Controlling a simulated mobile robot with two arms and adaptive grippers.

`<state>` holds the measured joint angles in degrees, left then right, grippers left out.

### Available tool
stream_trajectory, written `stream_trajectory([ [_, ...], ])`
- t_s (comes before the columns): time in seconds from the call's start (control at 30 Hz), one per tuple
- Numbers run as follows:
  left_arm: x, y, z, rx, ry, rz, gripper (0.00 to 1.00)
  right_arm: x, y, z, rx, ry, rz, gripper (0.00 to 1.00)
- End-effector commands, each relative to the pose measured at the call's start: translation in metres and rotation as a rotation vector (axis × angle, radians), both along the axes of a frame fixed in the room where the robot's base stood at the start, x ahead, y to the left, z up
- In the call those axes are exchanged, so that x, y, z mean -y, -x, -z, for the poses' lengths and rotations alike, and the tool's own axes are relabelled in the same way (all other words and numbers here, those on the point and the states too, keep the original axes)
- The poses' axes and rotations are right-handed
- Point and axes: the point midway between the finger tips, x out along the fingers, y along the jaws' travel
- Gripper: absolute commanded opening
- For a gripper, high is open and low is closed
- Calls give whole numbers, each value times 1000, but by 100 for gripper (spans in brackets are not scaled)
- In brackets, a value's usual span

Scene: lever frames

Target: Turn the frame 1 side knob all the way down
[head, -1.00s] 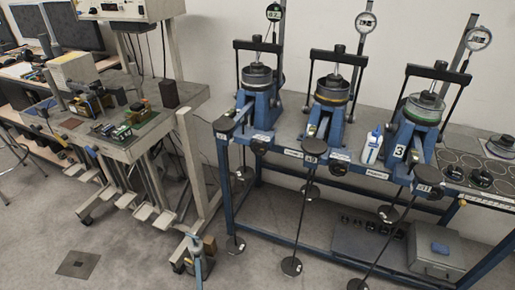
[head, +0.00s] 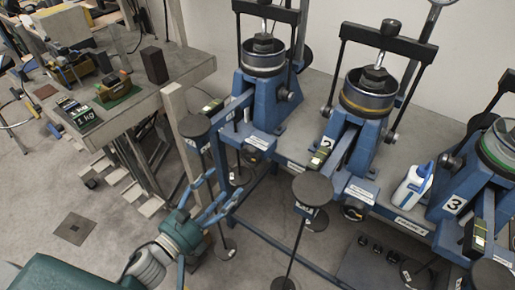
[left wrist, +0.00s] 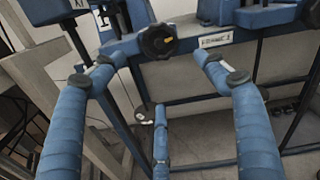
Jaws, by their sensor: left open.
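Frame 1 (head: 262,92) is the leftmost blue lever frame on the bench in the head view. A round black knob (left wrist: 158,40) sits at the bench's front edge in the left wrist view, beside a white label. A dark knob (head: 250,157) shows below frame 1 in the head view, partly hidden and small. My left gripper (head: 222,190) is open and empty, below and left of frame 1. In the left wrist view its blue fingers (left wrist: 158,70) are spread on both sides of the black knob, apart from it. My right gripper is not in view.
Frame 2 (head: 368,92) and frame 3 (head: 497,150) stand to the right. Round weight discs (head: 312,189) on rods hang before the bench. A white bottle (head: 412,186) stands between frames 2 and 3. A grey table (head: 135,105) stands left; its post is close to my gripper.

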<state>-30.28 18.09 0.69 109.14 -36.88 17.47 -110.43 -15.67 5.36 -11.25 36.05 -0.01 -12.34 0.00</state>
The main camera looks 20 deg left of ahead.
Motion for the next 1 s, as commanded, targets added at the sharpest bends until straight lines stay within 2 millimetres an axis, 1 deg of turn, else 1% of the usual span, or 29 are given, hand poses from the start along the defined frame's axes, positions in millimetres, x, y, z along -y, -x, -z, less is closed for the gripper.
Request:
stream_trajectory([
  [0.03, 2, 0, -6, 21, -26, 9, 73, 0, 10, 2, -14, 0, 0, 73],
  [0.17, 7, -8, -13, 41, -49, 15, 73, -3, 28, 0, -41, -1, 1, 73],
  [0.3, 14, -29, -15, 40, -47, 15, 73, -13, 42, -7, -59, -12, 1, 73],
  [0.37, 18, -41, -15, 40, -45, 15, 73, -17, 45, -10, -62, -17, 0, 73],
  [0.53, 29, -71, -14, 39, -44, 13, 73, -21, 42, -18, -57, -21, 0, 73],
  [0.7, 37, -92, -11, 36, -42, 14, 73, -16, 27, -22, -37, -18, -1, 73],
  [0.8, 39, -98, -11, 36, -43, 14, 73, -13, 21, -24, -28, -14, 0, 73],
  [1.0, 40, -101, -9, 35, -44, 13, 73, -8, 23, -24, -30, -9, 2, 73],
])
